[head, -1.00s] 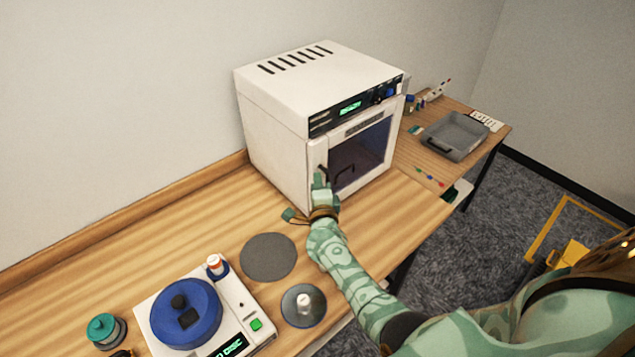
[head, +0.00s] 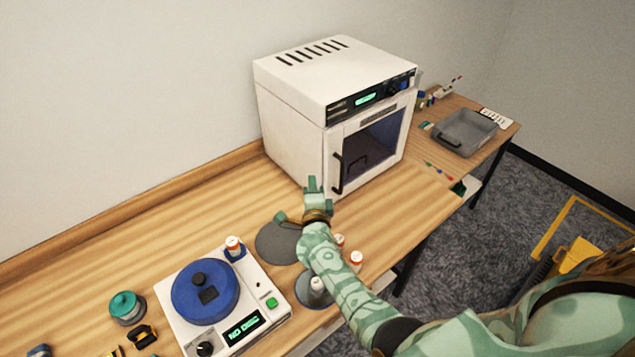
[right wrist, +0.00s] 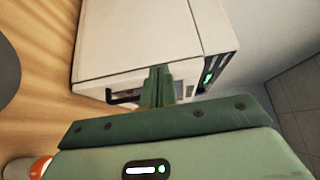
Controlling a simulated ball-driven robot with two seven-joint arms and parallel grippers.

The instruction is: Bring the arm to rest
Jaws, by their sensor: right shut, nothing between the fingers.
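My right arm reaches in from the lower right in the head view. Its gripper (head: 313,186) is shut and empty, above the bench in front of the white oven-like cabinet (head: 300,115). In the right wrist view the shut green fingers (right wrist: 158,88) point toward the cabinet (right wrist: 140,40), whose black handle (right wrist: 123,97) shows beside them. In the head view the door handle (head: 337,173) is clear of the fingers. My left gripper is not in view.
Orange-capped bottles (head: 356,262) are close to my forearm, beside a dark round plate (head: 303,290). A grey round mat (head: 272,244) lies near my wrist. A grey tray (head: 466,143) sits on the far table.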

